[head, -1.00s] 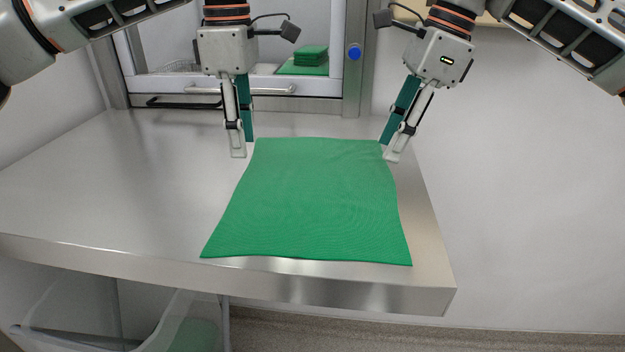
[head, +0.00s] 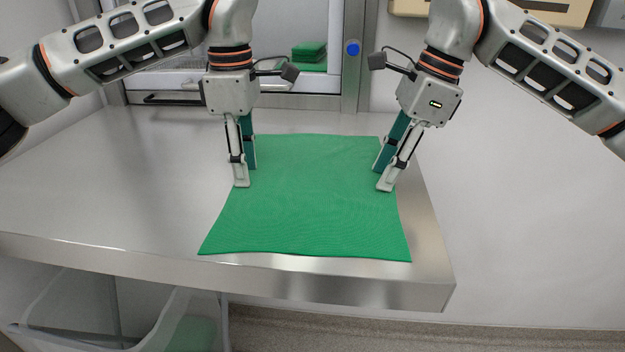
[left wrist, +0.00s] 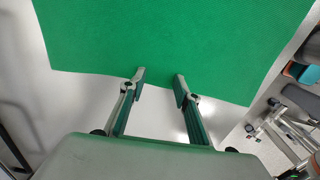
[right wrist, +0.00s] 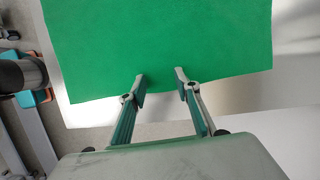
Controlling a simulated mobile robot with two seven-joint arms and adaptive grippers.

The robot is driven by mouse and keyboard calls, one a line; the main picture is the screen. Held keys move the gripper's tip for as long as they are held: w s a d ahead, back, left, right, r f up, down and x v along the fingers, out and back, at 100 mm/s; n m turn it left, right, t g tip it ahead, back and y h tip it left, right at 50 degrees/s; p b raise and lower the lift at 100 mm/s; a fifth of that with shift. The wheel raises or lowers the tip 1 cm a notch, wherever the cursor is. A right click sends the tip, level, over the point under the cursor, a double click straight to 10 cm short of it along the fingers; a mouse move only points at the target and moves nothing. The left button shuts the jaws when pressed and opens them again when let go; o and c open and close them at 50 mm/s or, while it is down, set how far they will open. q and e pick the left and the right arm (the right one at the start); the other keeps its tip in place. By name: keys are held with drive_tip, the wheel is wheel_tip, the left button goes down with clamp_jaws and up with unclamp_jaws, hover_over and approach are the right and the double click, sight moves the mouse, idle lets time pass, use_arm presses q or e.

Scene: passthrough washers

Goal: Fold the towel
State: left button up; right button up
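The green towel (head: 310,210) lies spread flat on the steel table (head: 130,190). It also shows in the left wrist view (left wrist: 170,35) and the right wrist view (right wrist: 160,35). My left gripper (head: 246,177) is at the towel's left edge in its upper part. My right gripper (head: 382,180) is at the right edge at a similar height. In both wrist views the fingers are apart, with their tips at the towel's edge and nothing visibly pinched between them. Whether the tips touch the towel or table is unclear.
A smaller stack of folded green cloth (head: 309,52) sits behind the window opening at the back. A translucent bin (head: 60,318) stands below the table's front edge at left. The table left of the towel is clear; its right edge runs close beside the towel.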

use_arm(q)
drive_tip(key=c, duration=0.6)
use_arm(e)
drive_tip(key=shift+f, duration=0.1)
drive_tip(key=c, duration=0.6)
use_arm(q)
drive_tip(key=shift+f, duration=0.15)
clamp_jaws()
use_arm(e)
drive_tip(key=shift+f, duration=0.1)
clamp_jaws()
drive_tip(key=shift+f, duration=0.1)
